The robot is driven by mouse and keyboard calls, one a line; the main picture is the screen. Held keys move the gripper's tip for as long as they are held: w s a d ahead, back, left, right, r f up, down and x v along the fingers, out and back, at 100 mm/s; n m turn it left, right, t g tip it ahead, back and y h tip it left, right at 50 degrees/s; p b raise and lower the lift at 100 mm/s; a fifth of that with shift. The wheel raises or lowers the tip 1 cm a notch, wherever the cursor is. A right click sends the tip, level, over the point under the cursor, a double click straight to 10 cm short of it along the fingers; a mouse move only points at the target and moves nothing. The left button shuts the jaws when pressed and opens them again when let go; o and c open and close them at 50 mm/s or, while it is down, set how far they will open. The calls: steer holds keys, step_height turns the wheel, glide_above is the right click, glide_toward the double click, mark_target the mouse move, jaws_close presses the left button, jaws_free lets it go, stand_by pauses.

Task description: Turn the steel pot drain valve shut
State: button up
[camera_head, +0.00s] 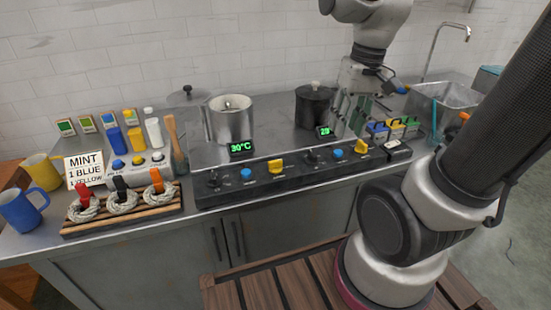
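The steel pot (229,121) stands open on the raised steel top, with a green 30°C display (241,148) at its foot. Below it, the dark control panel (226,194) carries a black knob (214,180), a blue button (246,175) and a yellow handle (275,166). Labels are too small to read, so I cannot tell for sure which one is the drain valve or how it is set. My gripper (352,112) hangs right of the dark pot (313,106), well away from the steel pot's controls. Its fingers are too unclear to judge.
A second black knob, blue button (338,154) and yellow handle (361,147) sit farther right on the panel. A wooden rack (120,220) with several skeins, bottles and a MINT card (85,169) stand left. A sink (446,97) is right.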

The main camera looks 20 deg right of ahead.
steer(key=w+a+f+m+g+y, duration=0.2)
steer(key=w+a+f+m, duration=0.4)
steer(key=w+f+m, duration=0.25)
steer(key=m+t+y, duration=0.1)
steer(key=m+y, duration=0.1)
steer(key=m, duration=0.7)
glide_toward(274, 161)
steer(key=f, duration=0.1)
steer(key=shift+n, duration=0.25)
steer(key=x, duration=0.8)
steer(key=shift+a+r, duration=0.15)
steer(key=shift+a, duration=0.05)
steer(key=shift+c, duration=0.2)
jaws_close()
